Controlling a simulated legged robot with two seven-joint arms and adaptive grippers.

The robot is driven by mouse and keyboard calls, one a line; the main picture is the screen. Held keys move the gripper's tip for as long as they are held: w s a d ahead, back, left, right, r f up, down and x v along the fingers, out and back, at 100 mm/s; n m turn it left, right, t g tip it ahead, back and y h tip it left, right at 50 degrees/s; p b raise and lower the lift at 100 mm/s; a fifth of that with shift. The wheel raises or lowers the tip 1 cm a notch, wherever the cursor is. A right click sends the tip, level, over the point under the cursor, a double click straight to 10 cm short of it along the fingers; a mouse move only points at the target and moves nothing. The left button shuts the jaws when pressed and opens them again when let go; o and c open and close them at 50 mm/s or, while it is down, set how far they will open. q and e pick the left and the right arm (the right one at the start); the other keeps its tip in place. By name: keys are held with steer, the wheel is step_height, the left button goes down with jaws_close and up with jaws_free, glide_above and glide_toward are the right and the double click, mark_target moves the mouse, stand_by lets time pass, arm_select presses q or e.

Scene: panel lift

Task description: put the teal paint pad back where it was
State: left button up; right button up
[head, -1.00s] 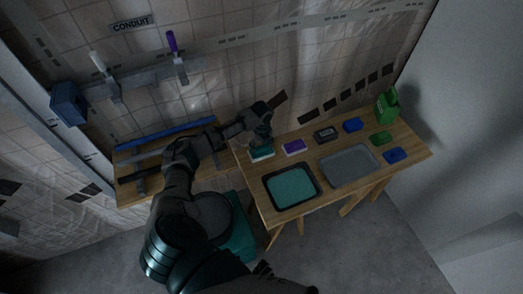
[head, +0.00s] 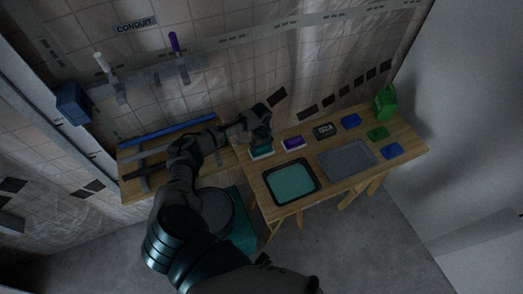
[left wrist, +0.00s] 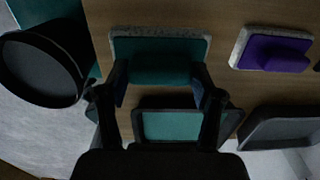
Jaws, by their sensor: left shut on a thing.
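The teal paint pad (left wrist: 160,49) has a grey fibre edge and sits at the table's left back corner, seen at the top of the left wrist view. It also shows in the head view (head: 261,151), partly hidden by the gripper above it. My left gripper (left wrist: 160,88) is shut on the pad, with one finger on each side of it; it also shows in the head view (head: 260,140). The pad appears to lie on or just above the wood; I cannot tell which. My right gripper is not in view.
A purple pad (head: 293,143) lies just right of the teal one. A tray of teal paint (head: 291,182) and an empty grey tray (head: 348,159) are in front. A dark box (head: 324,131), blue and green items and a green container (head: 386,102) stand farther right.

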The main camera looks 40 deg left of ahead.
mark_target(261, 146)
arm_select(q)
step_height(261, 146, down, 3)
steer(key=shift+f, duration=0.2)
steer(key=o, duration=1.2)
steer(key=shift+c, duration=0.2)
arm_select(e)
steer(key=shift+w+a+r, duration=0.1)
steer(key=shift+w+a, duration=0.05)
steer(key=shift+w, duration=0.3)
arm_select(q)
step_height(261, 146, up, 11)
steer(key=shift+r, duration=0.1)
steer(key=shift+s+r, duration=0.1)
steer(key=shift+r, duration=0.35)
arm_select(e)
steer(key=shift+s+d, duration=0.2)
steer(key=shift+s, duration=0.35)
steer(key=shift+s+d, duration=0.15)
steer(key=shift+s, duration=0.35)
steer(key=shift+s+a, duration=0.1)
